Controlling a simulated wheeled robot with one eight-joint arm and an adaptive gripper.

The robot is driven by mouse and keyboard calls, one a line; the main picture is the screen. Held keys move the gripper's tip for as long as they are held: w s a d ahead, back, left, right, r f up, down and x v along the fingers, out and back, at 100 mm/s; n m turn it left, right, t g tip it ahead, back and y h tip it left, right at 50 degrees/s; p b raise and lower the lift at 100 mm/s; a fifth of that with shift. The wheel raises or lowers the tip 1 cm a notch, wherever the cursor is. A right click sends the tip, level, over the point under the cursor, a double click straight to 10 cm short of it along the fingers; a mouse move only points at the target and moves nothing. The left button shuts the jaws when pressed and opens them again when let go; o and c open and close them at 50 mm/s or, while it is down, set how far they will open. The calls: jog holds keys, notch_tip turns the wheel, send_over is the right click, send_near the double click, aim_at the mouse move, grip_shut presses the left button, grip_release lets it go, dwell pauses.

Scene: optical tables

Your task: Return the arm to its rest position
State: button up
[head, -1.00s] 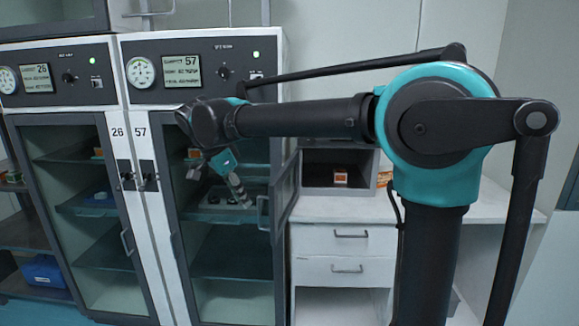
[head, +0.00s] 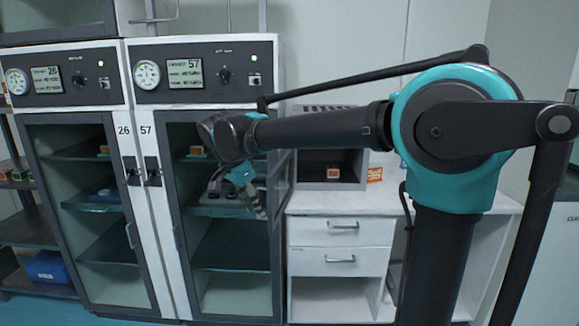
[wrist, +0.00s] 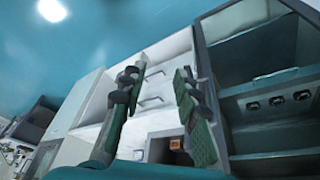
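My arm reaches left across the head view to my gripper (head: 258,203), which hangs in front of the right side of cabinet 57 (head: 205,85). In the wrist view, the two fingers of my gripper (wrist: 160,105) stand well apart with nothing held between them. The gripper is open and empty. In the head view the fingertips are small and partly lost against the dark cabinet.
Cabinet 57's shelf holds a dark-topped rack (head: 222,198). Its door (head: 282,190) stands ajar close to my gripper. A white drawer unit (head: 338,235) with a dark open box (head: 318,170) stands to the right. Cabinet 26 (head: 65,85) is on the left.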

jog(key=s+d+f+n+y, duration=0.1)
jog(key=d+f+n, duration=0.1)
jog(key=d+f, duration=0.45)
jog(key=s+d+f+n+y, duration=0.15)
jog(key=d+f, duration=0.25)
jog(key=d, duration=0.6)
jog(key=s+d+f+n+t, duration=0.1)
jog(key=s+d+f+n, duration=0.5)
jog(key=s+d+f, duration=0.5)
notch_tip(320, 180, down, 2)
jog(key=shift+s+d+f+t+y, duration=0.15)
jog(key=shift+d+t+y, duration=0.2)
jog(key=shift+d, duration=0.4)
